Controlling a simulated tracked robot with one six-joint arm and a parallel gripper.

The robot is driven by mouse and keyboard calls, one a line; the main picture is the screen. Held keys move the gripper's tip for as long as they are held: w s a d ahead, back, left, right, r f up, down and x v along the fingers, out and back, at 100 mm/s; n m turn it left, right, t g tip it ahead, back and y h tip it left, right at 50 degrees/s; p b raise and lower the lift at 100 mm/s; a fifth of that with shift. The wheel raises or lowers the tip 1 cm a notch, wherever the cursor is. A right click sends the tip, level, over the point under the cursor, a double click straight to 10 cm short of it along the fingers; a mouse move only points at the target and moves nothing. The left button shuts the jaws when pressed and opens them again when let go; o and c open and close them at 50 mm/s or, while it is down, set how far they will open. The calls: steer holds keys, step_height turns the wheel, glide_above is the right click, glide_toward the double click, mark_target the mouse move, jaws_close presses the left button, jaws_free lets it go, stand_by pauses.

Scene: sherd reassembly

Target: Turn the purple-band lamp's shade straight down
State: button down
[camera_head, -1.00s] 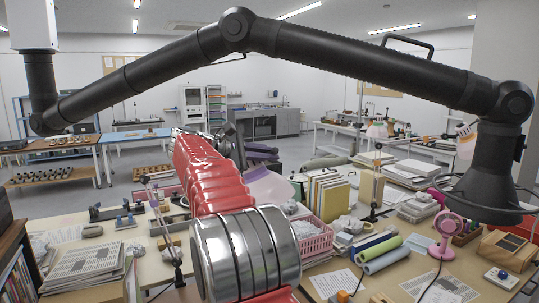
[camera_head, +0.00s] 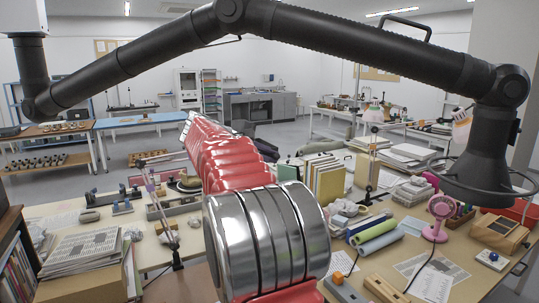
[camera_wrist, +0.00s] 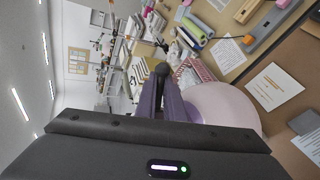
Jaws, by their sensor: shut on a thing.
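In the wrist view a pale pink-lilac lamp shade (camera_wrist: 228,106) lies just right of the fingers, its wide bowl partly cut off by my gripper's body. My gripper (camera_wrist: 163,82) shows there as two dark purple fingers, close together at the tips. The fingers are shut at a dark round knob (camera_wrist: 162,69) beside the shade; the exact contact is hard to see. In the head view my red arm hides the gripper and this shade. A thin lamp stand with a purplish part (camera_head: 149,180) shows left of my arm; I cannot tell whether it belongs to this shade.
Another lamp with a pinkish shade (camera_head: 374,114) stands behind the upright folders (camera_head: 325,176). A pink fan (camera_head: 439,211) and rolled sheets (camera_head: 374,234) are on the right. A paper stack (camera_head: 82,262) lies at the left front. A black jointed arm (camera_head: 370,60) spans overhead.

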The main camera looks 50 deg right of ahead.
steer(key=c, duration=1.9)
jaws_free()
steer(key=shift+s, duration=0.15)
steer(key=shift+o, duration=0.2)
steer(key=v, duration=1.3)
steer(key=shift+a, duration=0.35)
steer(key=shift+r, duration=0.1)
